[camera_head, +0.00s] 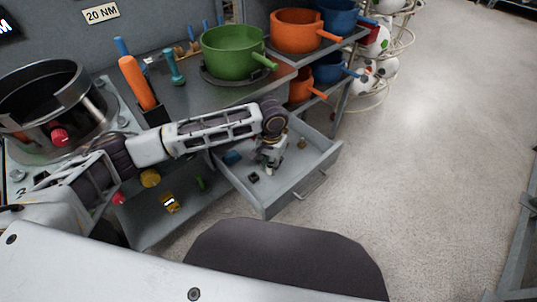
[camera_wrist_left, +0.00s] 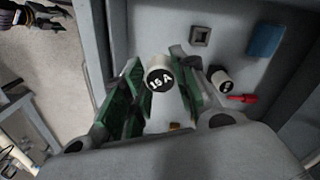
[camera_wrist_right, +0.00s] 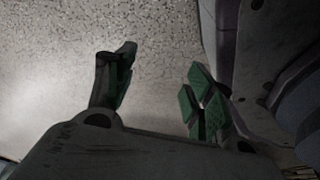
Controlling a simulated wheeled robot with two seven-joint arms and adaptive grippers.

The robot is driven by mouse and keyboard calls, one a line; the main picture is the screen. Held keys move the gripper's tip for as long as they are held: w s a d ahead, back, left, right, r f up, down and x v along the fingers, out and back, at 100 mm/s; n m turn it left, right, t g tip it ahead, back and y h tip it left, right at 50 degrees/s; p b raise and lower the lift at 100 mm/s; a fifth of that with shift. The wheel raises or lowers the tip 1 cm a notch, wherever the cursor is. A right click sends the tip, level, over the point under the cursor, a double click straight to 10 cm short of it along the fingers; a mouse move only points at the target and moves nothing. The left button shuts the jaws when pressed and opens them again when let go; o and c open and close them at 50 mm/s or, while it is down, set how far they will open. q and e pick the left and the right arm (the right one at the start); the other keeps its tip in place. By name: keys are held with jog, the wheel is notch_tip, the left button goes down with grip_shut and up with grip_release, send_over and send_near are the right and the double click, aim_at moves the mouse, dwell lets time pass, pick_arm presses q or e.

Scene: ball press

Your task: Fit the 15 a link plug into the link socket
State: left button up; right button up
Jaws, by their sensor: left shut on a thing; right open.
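The 15 A link plug (camera_wrist_left: 160,76) is a white cylinder with a black face marked "15 A". My left gripper (camera_wrist_left: 161,90) is shut on it, with a green-padded finger on each side. In the head view my left gripper (camera_head: 268,160) reaches down into the open grey drawer (camera_head: 322,167); the plug is too small to make out clearly there. My right gripper (camera_wrist_right: 160,85) is open and empty over speckled floor in the right wrist view; it is not seen in the head view. I cannot make out the link socket in any view.
The drawer also holds a blue block (camera_wrist_left: 266,39), a grey square piece (camera_wrist_left: 200,36), another white-and-black cylinder (camera_wrist_left: 221,79) and a red piece (camera_wrist_left: 243,98). A green pot (camera_head: 232,50) and an orange pot (camera_head: 296,30) stand behind. The floor at right is clear.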

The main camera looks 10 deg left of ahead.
pick_arm(q)
jog(key=shift+s+d+n, duration=0.15)
jog(key=shift+d+n, duration=0.1)
jog(key=shift+n, duration=0.6)
jog(key=shift+s+d+n, duration=0.1)
jog(key=shift+d+n, duration=0.15)
jog(key=shift+n, duration=0.6)
pick_arm(e)
jog(key=shift+w, duration=0.1)
jog(key=c, duration=0.4)
pick_arm(q)
jog(key=shift+r, duration=0.15)
pick_arm(e)
jog(key=shift+r, duration=0.15)
